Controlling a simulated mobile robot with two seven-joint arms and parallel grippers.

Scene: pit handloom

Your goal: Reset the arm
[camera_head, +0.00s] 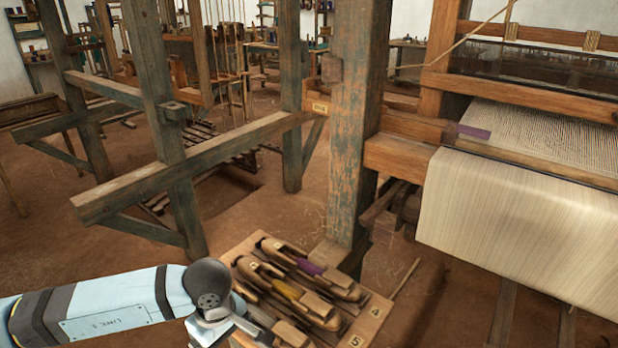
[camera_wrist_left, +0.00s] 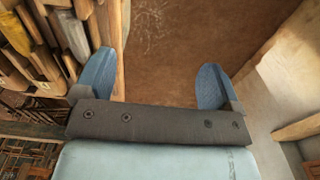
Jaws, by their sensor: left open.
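My left arm (camera_head: 110,305) comes in from the left of the head view, low down, and its wrist end is beside the wooden shuttle rack. Its fingertips cannot be made out there. In the left wrist view my left gripper (camera_wrist_left: 152,82) shows two blue fingers spread wide apart, with nothing between them but brown floor further off. The left-hand finger overlaps the edge of the rack in that picture; I cannot tell whether it touches. My right arm and gripper are not in view.
The rack (camera_head: 373,318) holds several wooden shuttles (camera_head: 318,276), with purple and yellow yarn. A thick post (camera_head: 355,130) stands behind it. The loom with pale cloth (camera_head: 520,225) fills the right. Timber beams (camera_head: 190,165) cross the left. Earth floor (camera_head: 270,215) is open between.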

